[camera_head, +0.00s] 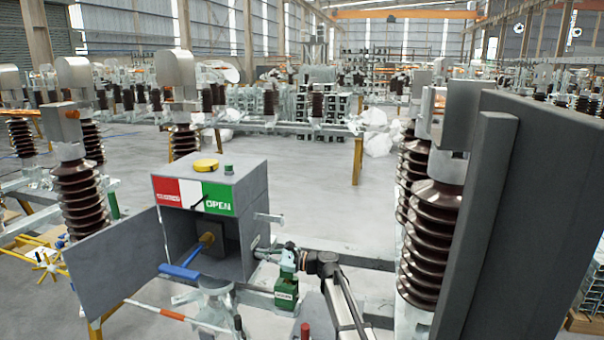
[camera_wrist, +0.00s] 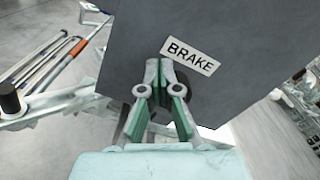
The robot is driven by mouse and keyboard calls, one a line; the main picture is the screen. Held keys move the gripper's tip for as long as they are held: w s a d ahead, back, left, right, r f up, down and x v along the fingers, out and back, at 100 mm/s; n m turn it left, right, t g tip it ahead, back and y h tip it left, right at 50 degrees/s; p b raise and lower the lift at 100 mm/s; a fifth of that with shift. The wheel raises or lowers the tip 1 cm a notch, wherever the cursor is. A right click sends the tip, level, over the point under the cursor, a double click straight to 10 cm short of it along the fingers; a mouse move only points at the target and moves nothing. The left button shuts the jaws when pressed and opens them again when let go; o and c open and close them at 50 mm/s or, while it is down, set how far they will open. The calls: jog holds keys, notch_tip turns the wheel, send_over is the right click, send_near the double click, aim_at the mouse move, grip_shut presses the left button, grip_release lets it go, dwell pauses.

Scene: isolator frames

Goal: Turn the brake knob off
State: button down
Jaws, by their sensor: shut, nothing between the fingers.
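A grey control box (camera_head: 262,200) stands on the steel frame, with a red, white and green front band reading OPEN. Its front door (camera_head: 112,260) hangs open to the left. In the wrist view, a grey panel (camera_wrist: 225,95) fills the upper middle and carries a white BRAKE label (camera_wrist: 190,56). My gripper (camera_wrist: 160,68) is shut and empty. Its green-padded fingers converge just left of and below the label; I cannot tell whether they touch the panel.
On the box top sit a yellow round knob (camera_head: 206,166) and a small green button (camera_head: 229,170). A blue-handled lever (camera_head: 181,271) projects from the open front. Brown insulators (camera_head: 432,240) and a dark grey panel (camera_head: 520,220) stand at the right. Open floor lies behind the box.

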jog(key=shift+s+r, duration=0.2)
jog(key=shift+v, duration=3)
